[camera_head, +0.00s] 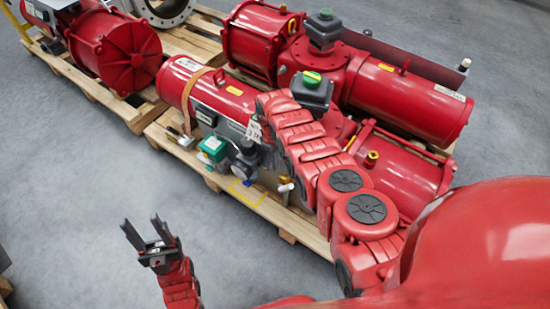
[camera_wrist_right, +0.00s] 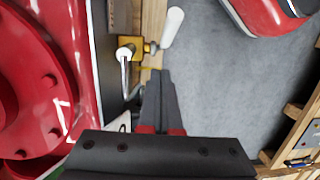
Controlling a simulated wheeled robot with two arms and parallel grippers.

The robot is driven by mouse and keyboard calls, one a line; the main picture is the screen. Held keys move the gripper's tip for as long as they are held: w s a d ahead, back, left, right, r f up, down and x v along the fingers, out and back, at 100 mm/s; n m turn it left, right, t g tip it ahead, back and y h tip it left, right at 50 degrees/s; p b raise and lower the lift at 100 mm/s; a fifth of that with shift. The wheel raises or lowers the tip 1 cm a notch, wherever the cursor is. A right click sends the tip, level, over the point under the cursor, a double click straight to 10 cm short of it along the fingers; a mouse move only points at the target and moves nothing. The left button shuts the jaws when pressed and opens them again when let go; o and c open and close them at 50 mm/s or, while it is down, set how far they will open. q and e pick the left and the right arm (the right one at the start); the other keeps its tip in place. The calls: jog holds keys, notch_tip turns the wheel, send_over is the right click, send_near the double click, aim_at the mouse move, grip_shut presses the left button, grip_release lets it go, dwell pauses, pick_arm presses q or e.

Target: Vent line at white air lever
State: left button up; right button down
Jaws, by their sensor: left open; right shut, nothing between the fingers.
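The white air lever (camera_wrist_right: 173,27) shows at the top of the right wrist view, joined at its lower end to a small brass valve (camera_wrist_right: 130,48). In the head view the white lever (camera_head: 286,187) sits low on the side of the red actuator assembly, near the pallet edge. My right gripper (camera_wrist_right: 160,73) is shut and empty, its tips just below the lever and brass fitting in the picture; I cannot tell whether they touch. In the head view its fingers are hidden by my right arm. My left gripper (camera_head: 141,226) is open and empty over bare floor.
Red actuators (camera_head: 207,91) stand on wooden pallets (camera_head: 247,199). A green box (camera_head: 213,146) and a gauge-like round part (camera_head: 247,148) sit left of the lever. Grey floor (camera_head: 85,190) is free at the left. A large red curved surface fills the lower right.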

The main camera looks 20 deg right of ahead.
aim_at(284, 188)
jog(key=s+f+p, duration=0.2)
jog(key=s+d+f+p, duration=0.1)
jog(key=f, duration=0.1)
jog(key=shift+s+d+p, duration=0.15)
jog(key=shift+s+p, duration=0.2)
jog(key=shift+p, duration=0.05)
jog(key=shift+f, duration=0.3)
